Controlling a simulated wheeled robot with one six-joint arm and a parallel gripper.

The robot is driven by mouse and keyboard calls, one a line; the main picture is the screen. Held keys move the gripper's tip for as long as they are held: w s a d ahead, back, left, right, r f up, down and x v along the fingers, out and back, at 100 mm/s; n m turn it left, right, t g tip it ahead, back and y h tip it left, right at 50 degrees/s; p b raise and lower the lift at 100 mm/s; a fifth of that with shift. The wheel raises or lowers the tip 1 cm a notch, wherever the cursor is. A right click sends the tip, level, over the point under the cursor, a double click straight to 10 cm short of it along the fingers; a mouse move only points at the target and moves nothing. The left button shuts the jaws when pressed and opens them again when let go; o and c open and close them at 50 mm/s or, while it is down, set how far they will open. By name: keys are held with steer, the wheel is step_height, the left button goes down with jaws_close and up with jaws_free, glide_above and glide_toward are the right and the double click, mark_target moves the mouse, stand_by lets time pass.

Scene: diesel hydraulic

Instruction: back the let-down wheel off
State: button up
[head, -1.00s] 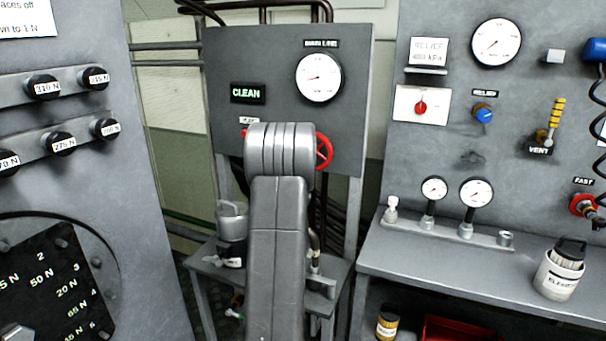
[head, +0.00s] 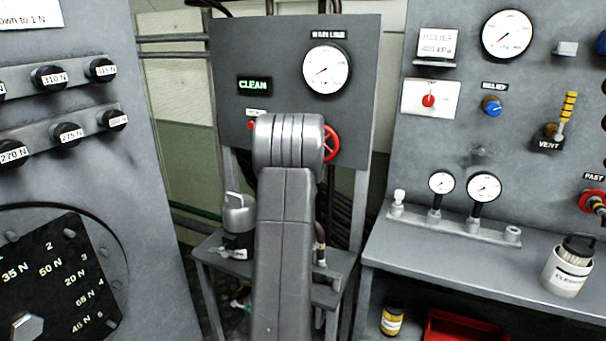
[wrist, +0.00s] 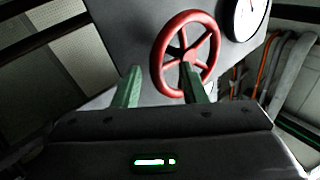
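A red spoked handwheel (head: 334,142) sits on the grey middle panel below the main line gauge (head: 326,70). My own arm hides its left part in the head view. In the wrist view the handwheel (wrist: 184,48) shows nearly whole. My gripper (wrist: 160,72) has two green fingers standing well apart, with nothing seen held between them. The right finger overlaps the lower part of the wheel in the picture; I cannot tell whether it touches. The left finger lies left of the rim. In the head view my gripper is hidden behind my arm.
A small red part (head: 251,126) shows left of my arm. A grey canister (head: 238,213) stands on the low shelf. A gauge panel (head: 460,150) and bench stand right, a dial cabinet (head: 130,170) left.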

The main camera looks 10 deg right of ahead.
steer(key=s+a+f+b, duration=0.1)
steer(key=s+a+b, duration=0.1)
steer(key=s+a, duration=0.7)
steer(key=shift+s+a+f+b, duration=0.15)
steer(key=shift+s+b, duration=0.15)
steer(key=shift+s, duration=0.55)
steer(key=w+d+r+p, duration=0.1)
steer(key=w+d+p, duration=0.2)
steer(key=w+d, duration=0.6)
steer(key=shift+w+d+r, duration=0.2)
steer(key=shift+w+r, duration=0.05)
steer(key=shift+w, duration=0.75)
steer(key=shift+f, duration=0.1)
